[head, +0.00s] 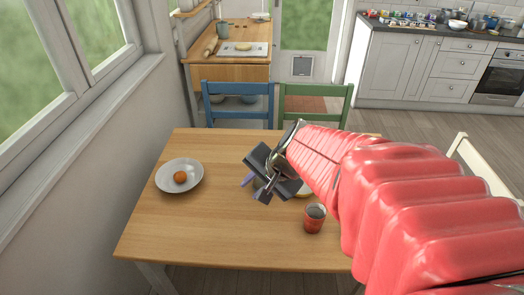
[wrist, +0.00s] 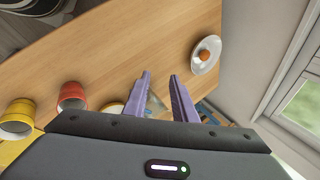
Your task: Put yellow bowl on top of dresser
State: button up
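A yellow round vessel (wrist: 17,120), likely the yellow bowl, stands at the left edge in the wrist view. My arm probably hides it in the head view. My gripper (head: 255,188) is above the middle of the wooden table. Its purple fingers (wrist: 160,80) are apart in the wrist view, with nothing visibly gripped. A pale yellow rim (head: 304,191) shows partly behind my gripper; I cannot tell what it belongs to. No thing is clearly recognisable as the dresser; a wooden cabinet (head: 230,76) stands at the back.
The table (head: 200,235) bears a red cup (head: 314,218) near my arm and a white plate (head: 168,186) with an orange round item (head: 180,177). Blue (head: 237,87) and green (head: 315,91) chairs stand behind it. The table's front left is clear. A window wall borders the left.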

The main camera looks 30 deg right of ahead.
jog(key=s+d+f+m+h, duration=0.1)
jog(key=d+f+m, duration=0.4)
jog(key=d, duration=0.5)
jog(key=s+d+f+m+h, duration=0.1)
jog(key=d+f+m, duration=0.4)
jog(key=d+m, duration=0.3)
jog(key=shift+s+d+m+t+h, duration=0.15)
jog(key=shift+d+m+t+h, duration=0.2)
jog(key=shift+d, duration=0.75)
jog(key=shift+x, duration=4.25)
jog(key=shift+x, duration=2.6)
jog(key=shift+c, duration=0.6)
